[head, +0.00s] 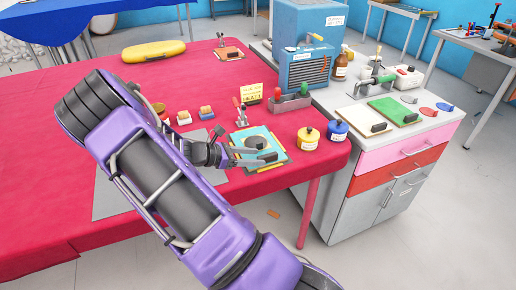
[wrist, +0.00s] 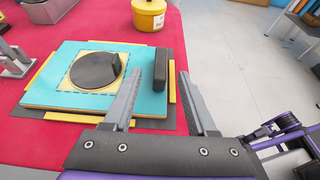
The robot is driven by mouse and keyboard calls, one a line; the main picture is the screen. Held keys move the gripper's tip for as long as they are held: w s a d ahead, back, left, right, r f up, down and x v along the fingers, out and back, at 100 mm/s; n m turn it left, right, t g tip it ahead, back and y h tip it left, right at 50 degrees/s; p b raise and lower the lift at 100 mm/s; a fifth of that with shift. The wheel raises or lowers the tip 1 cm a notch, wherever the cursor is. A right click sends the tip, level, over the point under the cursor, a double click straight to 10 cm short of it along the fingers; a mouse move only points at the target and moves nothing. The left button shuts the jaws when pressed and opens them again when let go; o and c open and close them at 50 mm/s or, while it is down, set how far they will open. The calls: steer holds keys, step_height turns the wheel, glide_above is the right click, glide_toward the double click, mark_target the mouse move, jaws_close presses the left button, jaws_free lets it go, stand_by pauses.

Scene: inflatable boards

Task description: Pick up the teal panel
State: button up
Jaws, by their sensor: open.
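The teal panel (head: 238,138) lies flat on the red table, near its front right edge; it also shows in the wrist view (wrist: 45,86). A dark round disc (wrist: 97,70) with a raised tab sits on a cream square on it. A dark upright block-like handle (wrist: 161,74) stands at the panel's right edge. My gripper (wrist: 164,82) is open, with one finger on each side of this handle in the picture. I cannot tell how high the fingertips are above the panel. In the head view my gripper (head: 258,157) partly covers the panel's near side.
Yellow strips (wrist: 70,116) border the panel. A yellow jar (head: 308,139) and a blue-lidded jar (head: 336,133) stand to its right. A toggle clamp (head: 240,116) and a small block with red and green knobs (head: 289,104) stand behind. A grey cabinet (head: 350,205) adjoins the table.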

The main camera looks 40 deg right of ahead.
mark_target(261, 157)
steer(key=shift+x, duration=1.95)
jaws_close()
steer(key=shift+r, duration=0.1)
